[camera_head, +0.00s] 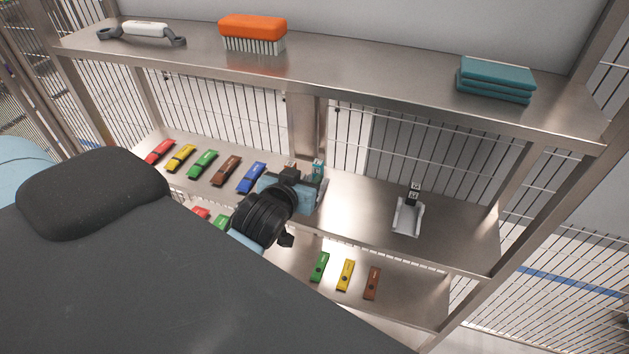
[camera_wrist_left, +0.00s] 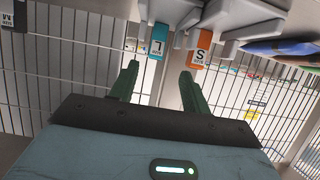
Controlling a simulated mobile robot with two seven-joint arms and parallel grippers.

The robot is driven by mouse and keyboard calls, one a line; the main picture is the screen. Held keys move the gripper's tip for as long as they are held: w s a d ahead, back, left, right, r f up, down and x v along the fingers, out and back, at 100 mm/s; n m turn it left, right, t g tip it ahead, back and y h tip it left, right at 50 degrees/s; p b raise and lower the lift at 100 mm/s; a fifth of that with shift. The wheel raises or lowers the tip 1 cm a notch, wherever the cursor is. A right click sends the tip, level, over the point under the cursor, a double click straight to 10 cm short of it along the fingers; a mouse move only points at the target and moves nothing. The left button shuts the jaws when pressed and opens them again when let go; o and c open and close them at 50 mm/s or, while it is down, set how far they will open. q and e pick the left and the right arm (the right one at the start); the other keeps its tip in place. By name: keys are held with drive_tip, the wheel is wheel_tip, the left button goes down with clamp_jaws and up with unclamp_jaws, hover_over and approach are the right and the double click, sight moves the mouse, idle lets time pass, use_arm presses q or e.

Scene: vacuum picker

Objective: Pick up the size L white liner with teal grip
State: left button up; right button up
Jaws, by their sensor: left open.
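The white liner with the teal grip marked L (camera_wrist_left: 157,42) shows upside down at the top of the left wrist view, its pale body above the grip. In the head view, its teal grip (camera_head: 318,168) stands on the middle shelf, and my gripper hides most of the liner. My left gripper (camera_head: 300,190) is close beside it. In the left wrist view, its green fingers (camera_wrist_left: 159,82) are open and empty, with the teal grip appearing beyond the gap between them. I cannot tell the exact distance. My right gripper is not in view.
The liner with the orange grip marked S (camera_wrist_left: 200,46) stands close beside the teal one. The liner with the black grip marked M (camera_head: 408,217) stands to the right with bare shelf around it. A blue item (camera_head: 251,178) lies left of my gripper. The upper shelf (camera_head: 370,72) overhangs behind.

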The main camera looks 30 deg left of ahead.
sight(317, 163)
use_arm(q)
drive_tip(key=shift+x, duration=1)
drive_tip(key=shift+w, duration=0.45)
drive_tip(key=x, duration=0.4)
drive_tip(key=shift+w+r+p, duration=0.15)
drive_tip(key=shift+w+p, duration=0.15)
drive_tip(key=shift+w, duration=0.05)
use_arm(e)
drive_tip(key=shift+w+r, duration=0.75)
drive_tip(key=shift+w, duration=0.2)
use_arm(q)
clamp_jaws()
